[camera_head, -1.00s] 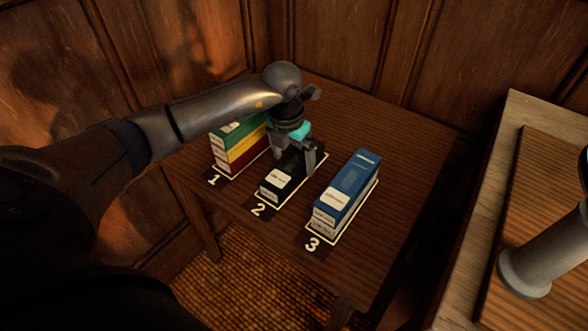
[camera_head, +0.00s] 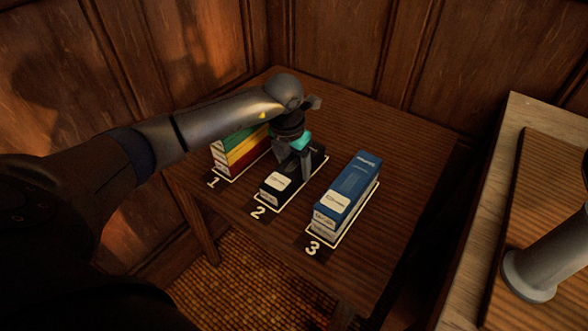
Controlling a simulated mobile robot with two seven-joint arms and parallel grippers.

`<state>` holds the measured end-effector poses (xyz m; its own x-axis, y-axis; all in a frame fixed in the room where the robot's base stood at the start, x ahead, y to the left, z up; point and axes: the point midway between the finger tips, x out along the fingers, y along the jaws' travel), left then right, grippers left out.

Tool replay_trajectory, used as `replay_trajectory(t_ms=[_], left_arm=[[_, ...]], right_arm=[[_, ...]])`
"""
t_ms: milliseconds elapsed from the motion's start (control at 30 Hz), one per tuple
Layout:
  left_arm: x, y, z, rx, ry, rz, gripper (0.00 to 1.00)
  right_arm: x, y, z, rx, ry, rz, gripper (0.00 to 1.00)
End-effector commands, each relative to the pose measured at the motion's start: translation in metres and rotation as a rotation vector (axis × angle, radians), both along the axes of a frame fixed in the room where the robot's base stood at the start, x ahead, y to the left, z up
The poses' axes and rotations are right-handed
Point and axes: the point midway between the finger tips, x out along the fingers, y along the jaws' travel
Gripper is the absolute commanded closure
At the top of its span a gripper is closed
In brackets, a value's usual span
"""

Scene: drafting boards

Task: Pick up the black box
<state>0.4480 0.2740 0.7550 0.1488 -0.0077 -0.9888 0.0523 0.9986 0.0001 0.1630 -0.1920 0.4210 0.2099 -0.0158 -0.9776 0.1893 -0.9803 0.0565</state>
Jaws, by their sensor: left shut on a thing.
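The black box (camera_head: 271,194) with a white label lies on the outlined place marked 2 on the small wooden table. My left gripper (camera_head: 298,172) reaches down over it from above and is shut on it, with one finger showing at its right side. The arm and gripper hide the box's far part. I cannot see a clear gap under the box. My right gripper is not in view.
A stack of green, yellow and red boxes (camera_head: 239,154) stands at place 1, left of the black box. Blue boxes (camera_head: 349,188) are stacked at place 3 on the right. The table's right side (camera_head: 415,170) is bare. Wood-panelled walls stand behind.

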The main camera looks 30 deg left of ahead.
Motion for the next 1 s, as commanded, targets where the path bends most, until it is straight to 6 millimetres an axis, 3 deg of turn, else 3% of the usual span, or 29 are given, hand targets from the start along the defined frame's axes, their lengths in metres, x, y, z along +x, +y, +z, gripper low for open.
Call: replay_trajectory(t_ms=[67,433,767,1000], left_arm=[[0.0,0.0,0.0,0.0,0.0,0.0,0.58],[0.0,0.0,0.0,0.0,-0.001,0.0,1.0],[0.001,0.0,0.002,0.0,-0.003,0.0,1.0],[0.001,0.0,0.017,-0.001,-0.005,0.0,1.0]], right_arm=[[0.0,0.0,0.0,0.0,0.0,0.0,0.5],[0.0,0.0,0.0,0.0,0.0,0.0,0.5],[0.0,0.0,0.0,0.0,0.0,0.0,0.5],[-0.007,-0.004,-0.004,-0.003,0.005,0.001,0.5]])
